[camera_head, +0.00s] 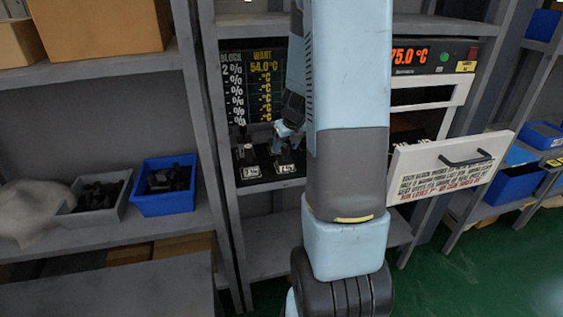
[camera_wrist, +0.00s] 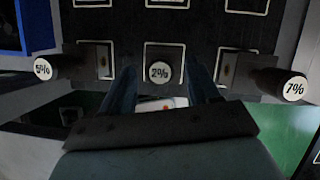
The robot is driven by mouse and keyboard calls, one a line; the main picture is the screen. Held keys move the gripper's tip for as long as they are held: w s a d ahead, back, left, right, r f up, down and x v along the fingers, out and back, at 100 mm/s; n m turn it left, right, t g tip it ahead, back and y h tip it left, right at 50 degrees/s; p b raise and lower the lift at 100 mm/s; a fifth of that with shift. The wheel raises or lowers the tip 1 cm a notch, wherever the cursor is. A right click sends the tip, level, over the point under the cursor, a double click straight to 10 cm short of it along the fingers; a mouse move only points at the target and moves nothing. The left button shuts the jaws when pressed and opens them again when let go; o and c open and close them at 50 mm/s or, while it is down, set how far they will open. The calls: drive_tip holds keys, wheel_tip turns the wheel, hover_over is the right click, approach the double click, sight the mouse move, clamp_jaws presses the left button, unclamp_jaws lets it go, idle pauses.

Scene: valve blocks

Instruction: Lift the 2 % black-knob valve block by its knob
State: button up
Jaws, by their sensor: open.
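The 2% valve block (camera_wrist: 165,52) is a dark block with a round black knob whose white cap reads 2% (camera_wrist: 160,72). It lies in the middle of the wrist view, between a 5% block and a 7% block. In the head view its white label (camera_head: 286,169) shows on the shelf. My gripper (camera_wrist: 161,80) is open and empty, with one blue finger on each side of the 2% knob in the picture. I cannot tell whether the fingertips are down level with the knob. In the head view my gripper (camera_head: 286,129) is above that block, partly hidden by my arm.
The 5% knob (camera_wrist: 43,69) and 7% knob (camera_wrist: 294,88) stand close on either side. A board (camera_head: 247,85) stands behind, listing 2% at 54.0 °C. At right a device display (camera_head: 410,55) reads 75.0 °C above an open lettered door (camera_head: 440,170). Blue bin (camera_head: 165,186) stands left.

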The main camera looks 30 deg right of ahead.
drive_tip(key=shift+x, duration=1.7)
drive_tip(key=shift+c, duration=0.2)
drive_tip(key=c, duration=1.1)
drive_tip(key=shift+r, duration=0.1)
drive_tip(key=shift+r, duration=0.1)
